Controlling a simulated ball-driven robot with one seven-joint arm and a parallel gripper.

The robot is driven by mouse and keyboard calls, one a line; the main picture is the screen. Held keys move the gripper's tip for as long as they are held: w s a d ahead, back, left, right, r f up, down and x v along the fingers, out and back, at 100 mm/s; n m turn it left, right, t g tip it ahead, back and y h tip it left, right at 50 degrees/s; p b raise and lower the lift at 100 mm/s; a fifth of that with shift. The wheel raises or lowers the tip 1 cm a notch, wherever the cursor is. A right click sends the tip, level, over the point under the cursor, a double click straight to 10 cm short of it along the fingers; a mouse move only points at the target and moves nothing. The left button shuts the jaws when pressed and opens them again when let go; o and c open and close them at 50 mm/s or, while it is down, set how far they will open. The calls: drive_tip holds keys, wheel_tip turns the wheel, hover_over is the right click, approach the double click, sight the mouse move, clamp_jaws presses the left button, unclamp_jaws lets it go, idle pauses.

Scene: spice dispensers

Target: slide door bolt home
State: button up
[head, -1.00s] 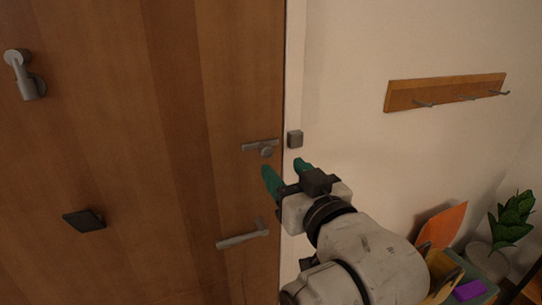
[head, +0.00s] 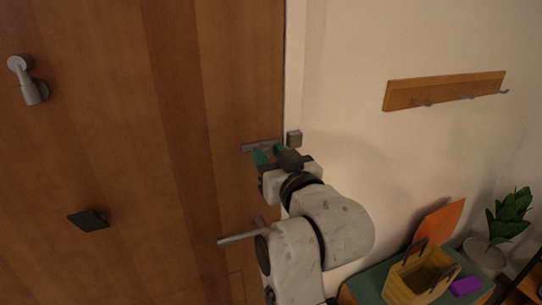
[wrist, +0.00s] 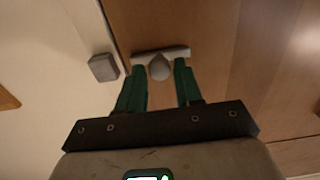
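The door bolt (head: 250,147) is a grey metal bar on the brown door (head: 110,130), near its right edge. Its round knob (wrist: 159,72) shows in the wrist view. A small grey block, the keeper (head: 294,138), sits on the frame to the right of the bolt. The keeper also shows in the wrist view (wrist: 103,67), with a gap between it and the bar. My gripper (head: 269,152) is at the bolt with green fingers open. In the wrist view the knob appears between the fingertips (wrist: 159,66), with space on both sides. Its depth between them is unclear.
A lever handle (head: 237,238) is below the bolt, close to my arm. A knocker (head: 28,82) and dark plate (head: 88,220) are on the door. A hook rack (head: 445,92) hangs right. A yellow basket (head: 415,285) and plant (head: 508,220) stand lower right.

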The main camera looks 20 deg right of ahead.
clamp_jaws()
drive_tip(key=shift+d+p, duration=0.7)
drive_tip(key=shift+d, duration=1.25)
drive_tip(key=shift+o, duration=1.8)
unclamp_jaws()
drive_tip(key=shift+d, duration=0.2)
drive_tip(key=shift+a, duration=0.1)
